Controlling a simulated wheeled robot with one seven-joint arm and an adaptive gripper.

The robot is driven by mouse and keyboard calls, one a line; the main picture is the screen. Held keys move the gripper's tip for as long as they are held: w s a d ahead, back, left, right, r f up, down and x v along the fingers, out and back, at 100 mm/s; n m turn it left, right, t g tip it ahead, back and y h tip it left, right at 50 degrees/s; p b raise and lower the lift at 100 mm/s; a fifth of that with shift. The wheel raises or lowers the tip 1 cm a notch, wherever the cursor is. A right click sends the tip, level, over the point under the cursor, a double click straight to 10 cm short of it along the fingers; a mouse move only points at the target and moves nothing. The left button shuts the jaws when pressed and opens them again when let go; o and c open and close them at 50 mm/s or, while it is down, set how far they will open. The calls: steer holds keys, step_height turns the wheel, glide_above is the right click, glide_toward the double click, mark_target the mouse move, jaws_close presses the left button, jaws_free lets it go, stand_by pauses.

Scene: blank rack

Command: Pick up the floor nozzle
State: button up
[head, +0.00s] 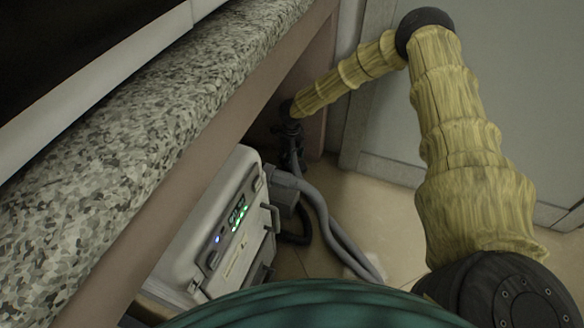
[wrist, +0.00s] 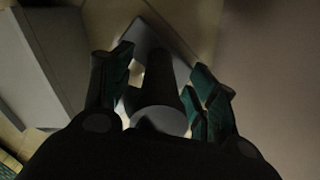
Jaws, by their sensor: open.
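In the wrist view the floor nozzle (wrist: 160,75) lies between my two fingers, with a dark neck, a grey rounded near end and a grey angular part beyond the fingertips. My gripper (wrist: 160,84) is open, with green-padded fingers on either side of the neck. The picture is dark, and I cannot tell whether a finger touches it. In the head view my gripper (head: 292,150) points down in the shadow under the counter, beside the pale machine. I cannot clearly make out the nozzle there.
A pale boxy machine (head: 205,235) with lit indicators stands left of my gripper, with a grey hose (head: 335,235) curving over the tiled floor. A speckled counter (head: 125,150) overhangs at left. A grey panel (head: 385,120) stands behind. Some floor (head: 405,235) is open at right.

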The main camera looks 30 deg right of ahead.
steer(key=shift+c, duration=0.4)
jaws_close()
steer(key=shift+r, duration=0.15)
step_height(320, 180, up, 10)
steer(key=p, duration=0.5)
